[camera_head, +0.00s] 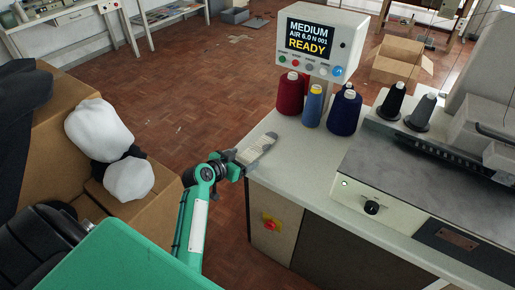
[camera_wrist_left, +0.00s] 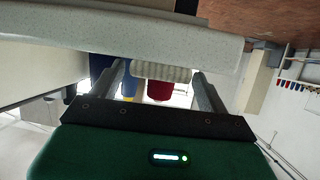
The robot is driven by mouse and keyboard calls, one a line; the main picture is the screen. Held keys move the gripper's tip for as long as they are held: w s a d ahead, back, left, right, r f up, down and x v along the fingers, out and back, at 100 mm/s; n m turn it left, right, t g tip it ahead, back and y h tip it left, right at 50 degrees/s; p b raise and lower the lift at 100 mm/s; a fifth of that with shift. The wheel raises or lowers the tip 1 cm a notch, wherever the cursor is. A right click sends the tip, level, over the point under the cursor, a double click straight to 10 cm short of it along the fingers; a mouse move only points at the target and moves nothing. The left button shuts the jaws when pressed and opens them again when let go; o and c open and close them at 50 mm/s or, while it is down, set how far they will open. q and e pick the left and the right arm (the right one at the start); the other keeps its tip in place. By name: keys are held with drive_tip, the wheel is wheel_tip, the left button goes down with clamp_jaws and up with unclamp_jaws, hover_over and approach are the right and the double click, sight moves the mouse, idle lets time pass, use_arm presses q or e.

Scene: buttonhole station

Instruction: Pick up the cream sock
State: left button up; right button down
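The cream sock (camera_head: 258,148) lies at the near left corner of the pale worktop (camera_head: 300,175), looking greyish in the head view. My left gripper (camera_head: 238,163) is at that corner, right beside the sock's near end. In the left wrist view, a ribbed cream band, which looks like the sock's cuff (camera_wrist_left: 161,73), shows between the two spread fingers of my left gripper (camera_wrist_left: 160,82). Narrow gaps show on both sides of it, so the gripper looks open around or just before the cuff. My right gripper is not in view.
Red (camera_head: 290,93), blue (camera_head: 312,106) and navy (camera_head: 344,112) thread cones stand behind the sock. A display box (camera_head: 318,44) reads READY. A machine (camera_head: 400,190) fills the right. White bundles (camera_head: 98,130) sit on cardboard boxes (camera_head: 160,205) at left.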

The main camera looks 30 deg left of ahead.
use_arm(q)
drive_tip(key=c, duration=0.7)
drive_tip(key=shift+r, duration=0.15)
